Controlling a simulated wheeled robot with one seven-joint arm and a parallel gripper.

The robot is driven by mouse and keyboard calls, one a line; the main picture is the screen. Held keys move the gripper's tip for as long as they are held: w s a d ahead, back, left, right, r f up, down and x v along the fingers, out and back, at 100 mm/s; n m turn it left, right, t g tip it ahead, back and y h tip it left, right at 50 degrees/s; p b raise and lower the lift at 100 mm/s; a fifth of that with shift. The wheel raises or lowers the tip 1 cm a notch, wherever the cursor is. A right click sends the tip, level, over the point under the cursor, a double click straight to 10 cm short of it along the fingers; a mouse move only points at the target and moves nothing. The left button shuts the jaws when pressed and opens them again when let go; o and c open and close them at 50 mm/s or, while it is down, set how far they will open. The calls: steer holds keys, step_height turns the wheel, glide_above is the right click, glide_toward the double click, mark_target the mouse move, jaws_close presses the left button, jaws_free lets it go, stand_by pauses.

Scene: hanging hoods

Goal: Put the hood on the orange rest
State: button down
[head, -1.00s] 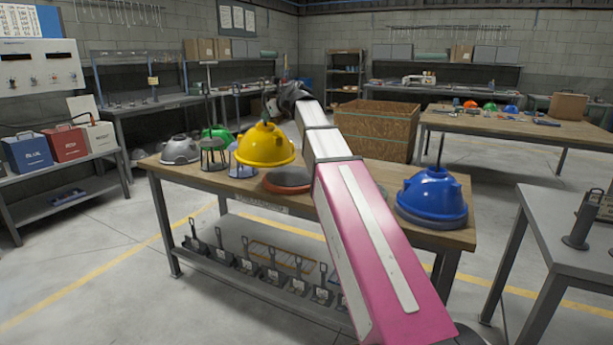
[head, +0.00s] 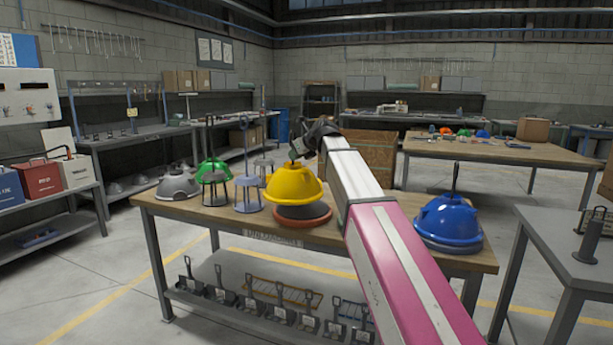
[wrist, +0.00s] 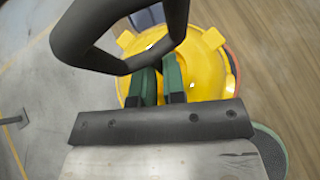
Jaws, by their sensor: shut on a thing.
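The yellow hood (head: 296,184) is a bright dome held by its top in my gripper (head: 303,150). It is over the orange rest (head: 302,223), a low round base with an orange rim and a grey top. The hood's rim sits slightly left of the rest's centre; I cannot tell whether they touch. In the wrist view, two green fingers (wrist: 160,86) close at the top of the yellow hood (wrist: 210,60). A thin orange-red edge shows beyond its right side. The rest is mostly hidden there.
On the same wooden table (head: 350,245), a grey hood (head: 178,186), a green hood (head: 212,172) and wire stands (head: 249,185) are left of the rest. A blue hood (head: 449,222) sits at the right end. My arm crosses over the table between the rest and the blue hood.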

mark_target(306, 170)
steer(key=w+d+f, duration=0.2)
steer(key=w, duration=0.1)
steer(key=w+d+f, duration=0.1)
steer(key=w, duration=0.1)
steer(key=shift+d+f, duration=0.15)
steer(key=shift+f, duration=2.15)
steer(key=shift+f, duration=0.15)
steer(key=c, duration=1.2)
jaws_free()
steer(key=shift+s+d+r, duration=0.2)
steer(key=shift+d+r, duration=0.05)
steer(key=shift+r, duration=0.05)
steer(key=v, duration=1.1)
steer(key=shift+d, duration=0.25)
